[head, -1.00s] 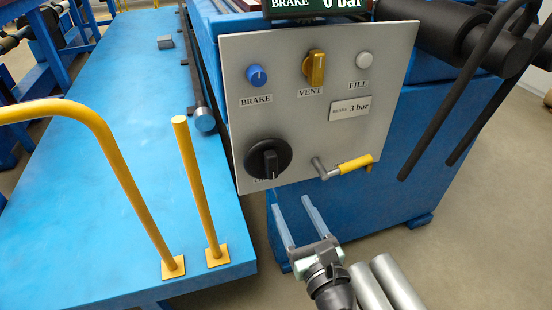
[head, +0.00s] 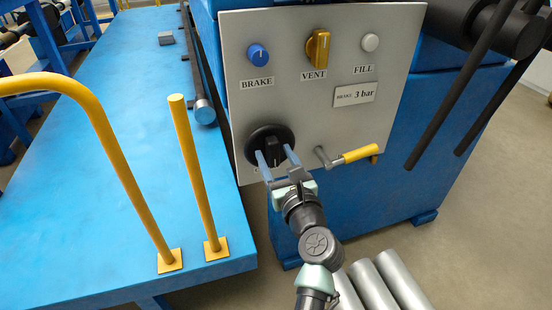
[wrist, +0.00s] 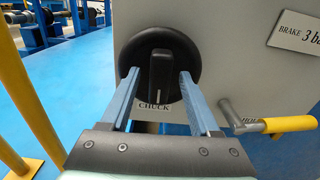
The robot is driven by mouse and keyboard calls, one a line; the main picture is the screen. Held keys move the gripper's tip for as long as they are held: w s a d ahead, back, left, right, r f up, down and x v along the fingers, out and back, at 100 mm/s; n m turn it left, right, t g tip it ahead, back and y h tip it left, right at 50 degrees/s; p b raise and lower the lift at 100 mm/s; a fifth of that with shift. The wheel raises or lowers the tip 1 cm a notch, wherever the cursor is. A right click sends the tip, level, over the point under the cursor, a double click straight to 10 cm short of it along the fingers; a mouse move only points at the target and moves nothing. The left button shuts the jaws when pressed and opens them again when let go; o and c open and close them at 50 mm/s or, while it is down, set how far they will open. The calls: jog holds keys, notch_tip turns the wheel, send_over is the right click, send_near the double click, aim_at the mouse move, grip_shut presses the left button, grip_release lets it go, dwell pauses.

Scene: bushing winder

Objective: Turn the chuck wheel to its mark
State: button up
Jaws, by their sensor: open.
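The chuck wheel (head: 269,138) is a round black knob with a raised grip bar, at the lower left of the grey panel. In the wrist view the chuck wheel (wrist: 158,52) shows a pale line low on its upright bar, above the label CHUCK. My gripper (head: 275,154) is open in front of the wheel. In the wrist view my gripper's blue fingers (wrist: 157,75) stand on either side of the bar, with gaps between. I cannot tell whether the fingertips touch the wheel's face. The wheel's mark on the panel cannot be made out.
The grey panel (head: 320,100) also bears a blue BRAKE knob (head: 258,55), a yellow VENT handle (head: 318,48) and a white FILL button (head: 370,42). A yellow-gripped crank (head: 357,155) sticks out just right of the wheel. A yellow post (head: 192,165) stands at left.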

grip_shut()
